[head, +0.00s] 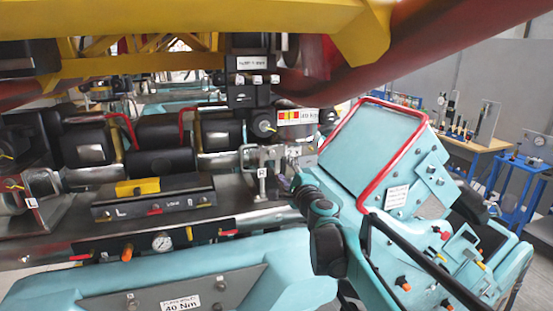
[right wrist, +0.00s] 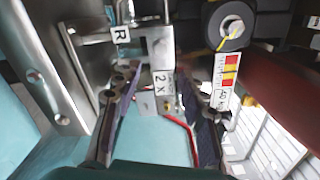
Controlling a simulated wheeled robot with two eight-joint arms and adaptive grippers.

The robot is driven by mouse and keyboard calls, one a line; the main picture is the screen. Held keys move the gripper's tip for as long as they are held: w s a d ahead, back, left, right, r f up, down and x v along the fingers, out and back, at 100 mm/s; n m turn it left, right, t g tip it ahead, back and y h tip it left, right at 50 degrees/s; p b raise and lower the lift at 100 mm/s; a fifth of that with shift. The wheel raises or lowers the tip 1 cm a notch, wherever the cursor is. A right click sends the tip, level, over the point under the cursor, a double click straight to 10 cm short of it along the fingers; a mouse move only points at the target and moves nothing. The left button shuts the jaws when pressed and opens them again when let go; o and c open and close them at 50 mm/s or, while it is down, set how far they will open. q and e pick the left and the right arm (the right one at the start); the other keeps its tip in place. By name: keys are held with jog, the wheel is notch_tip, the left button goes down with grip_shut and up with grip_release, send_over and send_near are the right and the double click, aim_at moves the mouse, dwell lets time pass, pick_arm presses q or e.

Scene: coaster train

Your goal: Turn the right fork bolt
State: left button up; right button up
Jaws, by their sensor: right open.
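The right fork (head: 270,158) is a bare metal bracket with a white "R" tag (head: 262,172), standing on the steel deck in the head view. In the right wrist view the "R" tag (right wrist: 121,34) sits at the fork's upper left, and a plate marked "2 X" (right wrist: 160,82) hangs below the metal block. My right gripper (head: 288,178) is close beside the fork. In the right wrist view its two dark fingers (right wrist: 165,90) are spread, with the "2 X" plate showing between them. I cannot clearly make out the bolt head or any contact. My left gripper is not in view.
A black round part with a yellow mark (right wrist: 229,25) and a red-yellow label (right wrist: 229,85) are close to the right finger. A teal console with a red rail (head: 400,140) stands at right. Yellow beams (head: 150,20) hang overhead. A teal body (head: 180,275) lies in front.

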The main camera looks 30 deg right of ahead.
aim_at(273, 155)
jog(key=w+n+p, duration=0.1)
jog(key=w+n, duration=0.2)
jog(key=n, duration=0.2)
jog(key=w+d+n, duration=0.1)
jog(key=w+n, duration=0.3)
jog(key=n, duration=0.1)
jog(key=w+d+n+p, duration=0.1)
jog(key=w+n, duration=0.2)
jog(key=n, duration=0.2)
jog(key=shift+w+d+r+n+p, duration=0.1)
jog(key=shift+w+d+n+p, duration=0.15)
jog(key=shift+n+p, duration=0.1)
jog(key=shift+c, duration=0.3)
grip_shut()
